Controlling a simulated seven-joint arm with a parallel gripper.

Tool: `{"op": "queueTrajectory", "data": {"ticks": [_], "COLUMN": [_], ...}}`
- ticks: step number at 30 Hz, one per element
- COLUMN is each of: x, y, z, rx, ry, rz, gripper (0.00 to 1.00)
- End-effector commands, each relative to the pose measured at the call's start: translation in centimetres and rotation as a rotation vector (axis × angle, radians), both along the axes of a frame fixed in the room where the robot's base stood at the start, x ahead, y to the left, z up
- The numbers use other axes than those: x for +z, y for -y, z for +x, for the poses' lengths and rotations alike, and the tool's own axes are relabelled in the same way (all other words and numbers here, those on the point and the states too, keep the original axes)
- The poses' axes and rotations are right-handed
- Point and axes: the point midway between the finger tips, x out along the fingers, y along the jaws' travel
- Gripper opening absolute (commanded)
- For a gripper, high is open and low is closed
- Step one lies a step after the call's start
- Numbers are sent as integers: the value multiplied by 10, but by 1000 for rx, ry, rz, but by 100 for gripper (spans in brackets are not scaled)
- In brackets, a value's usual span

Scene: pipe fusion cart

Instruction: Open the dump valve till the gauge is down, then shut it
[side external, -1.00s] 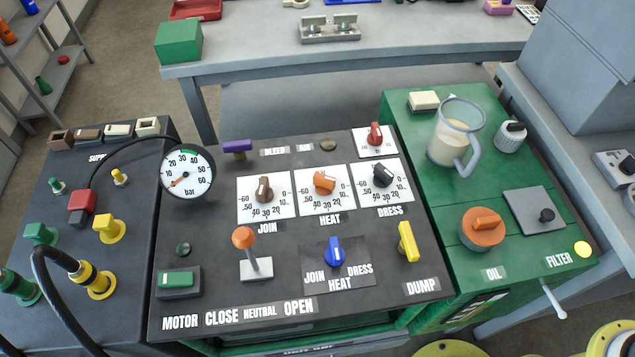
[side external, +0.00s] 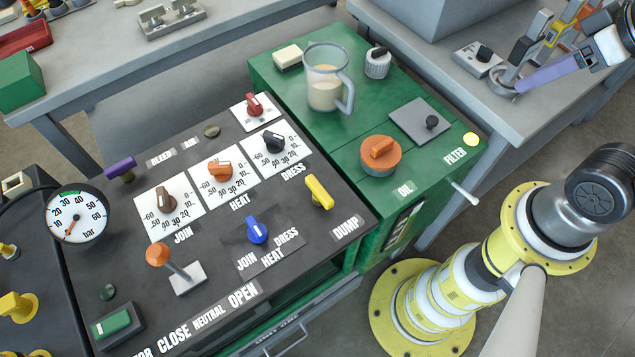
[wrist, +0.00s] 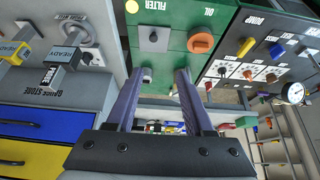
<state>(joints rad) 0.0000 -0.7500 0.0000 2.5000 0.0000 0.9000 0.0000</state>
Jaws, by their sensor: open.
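The dump valve's yellow handle (side external: 319,191) sits behind the DUMP label at the black panel's right edge; it also shows in the wrist view (wrist: 246,47). The round gauge (side external: 76,214) stands at the panel's left side. Its orange needle points to the low end of the scale, below the 10 mark. It is too small to read in the wrist view (wrist: 295,93). My gripper (side external: 518,84) is at the upper right, by the grey bench and well away from the valve. Its two purple fingers (wrist: 165,75) are apart with nothing between them.
The green cart top holds a clear jug (side external: 325,85), an orange OIL knob (side external: 380,153) and a grey filter plate (side external: 418,118), between my gripper and the valve. An orange-knobbed lever (side external: 160,256) and a blue selector (side external: 257,230) stand left of the handle.

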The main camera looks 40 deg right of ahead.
Motion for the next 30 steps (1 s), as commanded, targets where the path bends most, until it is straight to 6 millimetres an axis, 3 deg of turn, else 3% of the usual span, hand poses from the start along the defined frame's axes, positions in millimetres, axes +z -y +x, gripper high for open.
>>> {"op": "queueTrajectory", "data": {"ticks": [6, 8, 12, 17, 23, 30], "x": [1, 9, 33, 45, 43, 7], "y": [0, 0, -6, -26, -74, -162], "z": [0, 4, 30, 65, 117, 163], "rx": [-60, -109, -218, -260, -268, -218], "ry": [-2, 16, 10, -42, -150, -297], "rz": [32, 59, 136, 189, 220, 186], "gripper": [52, 52, 52, 52, 52, 52]}}
